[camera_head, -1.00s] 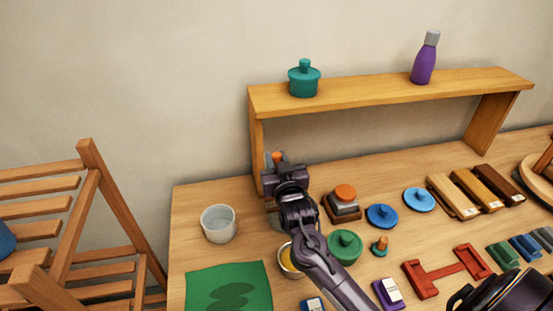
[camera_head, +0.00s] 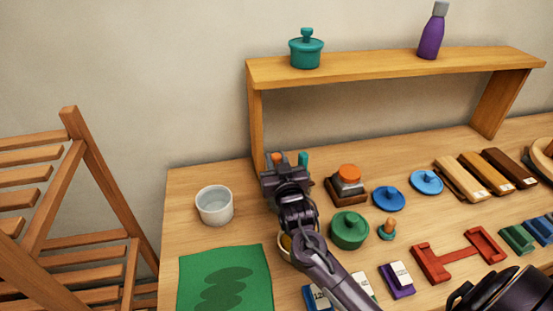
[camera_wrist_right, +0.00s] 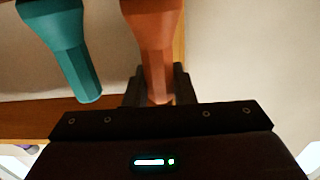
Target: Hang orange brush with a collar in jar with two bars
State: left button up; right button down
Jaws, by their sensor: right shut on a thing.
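My right gripper (camera_head: 279,166) is over the table near the left leg of the shelf, shut on the orange brush (camera_head: 277,157). In the head view only a small orange tip shows above the gripper. In the right wrist view the orange brush (camera_wrist_right: 154,45) stands between the two fingers (camera_wrist_right: 157,88). A teal brush (camera_wrist_right: 72,50) is beside it, apart from the fingers, and its tip also shows in the head view (camera_head: 303,160). I cannot make out a jar with two bars or the collar; my gripper and arm cover that area. My left gripper is not in view.
A whitish cup (camera_head: 214,206) stands left of my arm, above a green mat (camera_head: 225,280). The wooden shelf (camera_head: 380,70) holds a teal pot (camera_head: 306,49) and a purple bottle (camera_head: 432,32). A green lidded pot (camera_head: 349,230) and several small objects crowd the right.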

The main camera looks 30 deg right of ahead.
dwell(0.8)
jog(key=shift+f, duration=0.45)
dwell(0.3)
jog(key=c, duration=0.8)
grip_release()
jog(key=shift+r+p, duration=3.35)
jog(key=shift+r, duration=0.2)
jog(key=shift+f, duration=0.1)
